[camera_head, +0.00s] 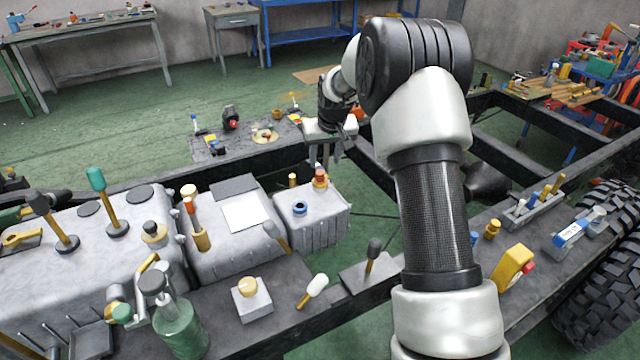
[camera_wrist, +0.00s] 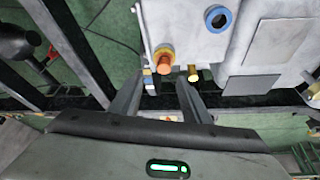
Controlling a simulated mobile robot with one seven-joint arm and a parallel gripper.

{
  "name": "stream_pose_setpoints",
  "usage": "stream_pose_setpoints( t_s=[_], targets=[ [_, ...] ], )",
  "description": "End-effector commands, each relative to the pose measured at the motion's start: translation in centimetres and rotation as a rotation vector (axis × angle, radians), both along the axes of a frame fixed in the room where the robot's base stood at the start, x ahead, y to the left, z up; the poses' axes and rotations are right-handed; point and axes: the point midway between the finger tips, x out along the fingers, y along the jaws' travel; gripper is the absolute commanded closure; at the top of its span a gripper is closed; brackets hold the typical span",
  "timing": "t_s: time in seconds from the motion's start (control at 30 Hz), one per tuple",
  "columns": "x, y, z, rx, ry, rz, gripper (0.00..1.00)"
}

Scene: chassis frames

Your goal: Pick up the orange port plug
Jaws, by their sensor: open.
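The orange port plug (camera_head: 320,177) stands upright on a brass-coloured base at the far right corner of the grey metal box (camera_head: 322,222). In the wrist view the orange plug (camera_wrist: 165,59) shows just beyond the fingertips, roughly in line with the gap between them. My gripper (camera_head: 325,160) is open and empty, pointing down just behind the plug in the head view. In the wrist view both fingers of my gripper (camera_wrist: 160,82) are spread, with nothing between them. The plug looks apart from the fingers.
A small brass fitting (camera_head: 292,180) stands close beside the plug; it is near the right fingertip in the wrist view (camera_wrist: 193,73). A blue ring port (camera_head: 300,208) sits nearer on the box. Dark frame rails (camera_head: 250,163) run behind, with open floor between them.

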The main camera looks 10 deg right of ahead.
Motion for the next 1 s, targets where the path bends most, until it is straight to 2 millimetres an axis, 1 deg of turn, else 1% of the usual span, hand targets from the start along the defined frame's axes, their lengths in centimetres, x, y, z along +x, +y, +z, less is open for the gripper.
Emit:
stream_pose_setpoints(
  t_s=[0.03,0.27,0.4,0.5,0.57,0.67,0.87,1.0],
  targets=[
    [0.2,0.0,-0.7,0.0,0.002,0.0,0.57],
    [0.7,0.2,-2.1,0.0,0.001,0.001,0.57],
    [1.0,0.8,-4.3,-0.001,0.003,0.002,0.57],
    [1.5,0.9,-5.5,-0.001,0.001,0.001,0.57],
    [1.8,0.9,-6.1,-0.001,0.001,0.001,0.57],
    [1.9,0.9,-6.4,-0.001,0.0,0.001,0.57],
    [2.0,0.9,-6.4,0.0,0.0,0.001,0.57],
    [2.0,0.9,-6.4,0.0,0.0,0.001,0.81]
  ],
)
